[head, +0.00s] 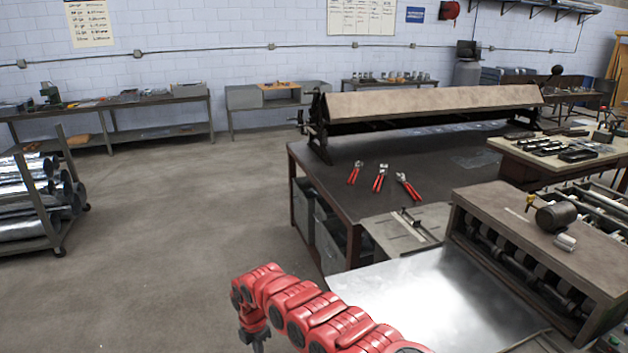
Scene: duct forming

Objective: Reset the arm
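One red arm of mine enters from the bottom edge, right of centre, and reaches left; I take it for my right arm. It lies in front of a shiny metal sheet (430,300) at the lower middle. Its dark end, the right gripper (257,346), points down over the floor at the bottom edge. The fingertips are cut off or too small to judge, and nothing is visibly held. My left arm and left gripper are out of view.
A dark workbench (350,195) carries several red-handled tools (380,178) and a long bending machine (430,103). A roller machine (545,235) stands right of the sheet. A rack of metal ducts (35,200) stands left. The floor (170,240) between is clear.

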